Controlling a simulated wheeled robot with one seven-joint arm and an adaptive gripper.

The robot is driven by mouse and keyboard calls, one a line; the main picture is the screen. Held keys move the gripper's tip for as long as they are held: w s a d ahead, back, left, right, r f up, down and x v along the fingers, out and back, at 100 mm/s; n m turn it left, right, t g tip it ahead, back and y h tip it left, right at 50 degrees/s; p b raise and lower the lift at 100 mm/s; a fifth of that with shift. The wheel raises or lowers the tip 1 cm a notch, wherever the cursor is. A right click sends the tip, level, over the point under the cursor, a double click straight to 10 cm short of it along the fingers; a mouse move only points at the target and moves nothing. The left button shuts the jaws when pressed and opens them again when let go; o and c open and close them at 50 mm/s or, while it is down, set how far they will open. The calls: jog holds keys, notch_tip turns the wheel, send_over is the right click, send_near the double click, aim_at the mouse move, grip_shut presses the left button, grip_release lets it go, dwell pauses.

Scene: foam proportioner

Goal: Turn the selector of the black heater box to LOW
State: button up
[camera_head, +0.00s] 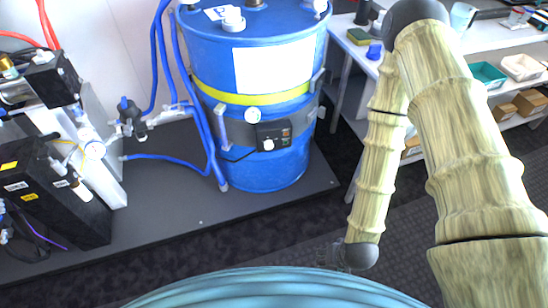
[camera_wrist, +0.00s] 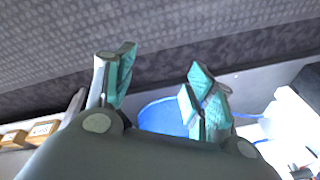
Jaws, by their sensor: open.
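The black heater box (camera_head: 274,135) is mounted on the lower front of the blue drum (camera_head: 262,60), on a dark band below the yellow strap. It carries a pale round knob, the selector (camera_head: 268,145), and small coloured marks at its right. I cannot read the selector's setting at this size. In the wrist view my gripper (camera_wrist: 160,85) is open and empty, its two teal-padded fingers apart. The blue drum (camera_wrist: 165,115) shows small behind the fingers; the heater box cannot be made out there. In the head view my arm is at the right, well away from the box.
Blue hoses (camera_head: 195,100) run down the drum's left side. Black equipment with a gauge (camera_head: 95,150) stands at the left. A white bench (camera_head: 365,50) with bins stands at the right behind my arm. The dark platform (camera_head: 200,215) in front of the drum is clear.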

jog(key=w+a+f+m+t+y+b, duration=0.1)
jog(key=w+a+f+b, duration=0.15)
jog(key=w+b, duration=0.2)
jog(key=w+a+f+m+t+b, duration=0.1)
jog(key=w+a+f+t+b, duration=0.15)
jog(key=w, duration=0.25)
jog(key=m+t+y+b, duration=0.2)
jog(key=m+t+b, duration=0.9)
jog(key=b, duration=1.6)
send_near(270, 147)
jog(key=b+x, duration=0.1)
jog(key=x, duration=0.1)
jog(key=b+x, duration=0.1)
jog(key=x, duration=0.1)
jog(key=b+x, duration=0.2)
jog(key=x, duration=0.1)
jog(key=shift+f, duration=0.25)
jog(key=shift+x, duration=0.85)
jog(key=shift+r, duration=0.2)
